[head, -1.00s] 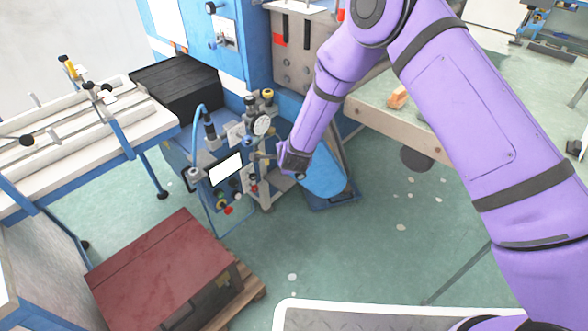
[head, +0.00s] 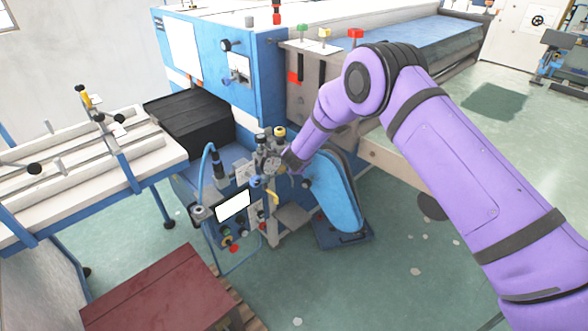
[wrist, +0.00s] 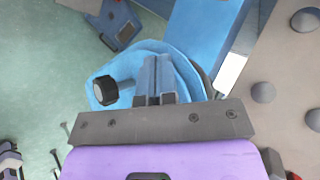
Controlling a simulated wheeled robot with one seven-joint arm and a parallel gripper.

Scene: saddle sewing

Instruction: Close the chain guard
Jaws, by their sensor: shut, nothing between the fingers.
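The chain guard looks to be the rounded blue cover (head: 335,195), standing right of the gauge and control panel in the head view. A black knob (head: 306,184) is on its near side. In the wrist view the blue cover (wrist: 185,62) fills the middle, with the black knob (wrist: 105,90) at its left. My gripper (wrist: 158,62) is shut and empty, its fingers in front of the cover. I cannot tell whether they touch it. In the head view my forearm ends by the cover's upper left; the fingertips are not clear there. How far the guard is open is unclear.
A control panel with a white screen (head: 233,206) and a gauge (head: 272,165) stand close left of my gripper. The beige machine bed (head: 390,170) is to the right. A dark red box (head: 160,290) sits at lower left. Green floor (head: 390,270) is free in front.

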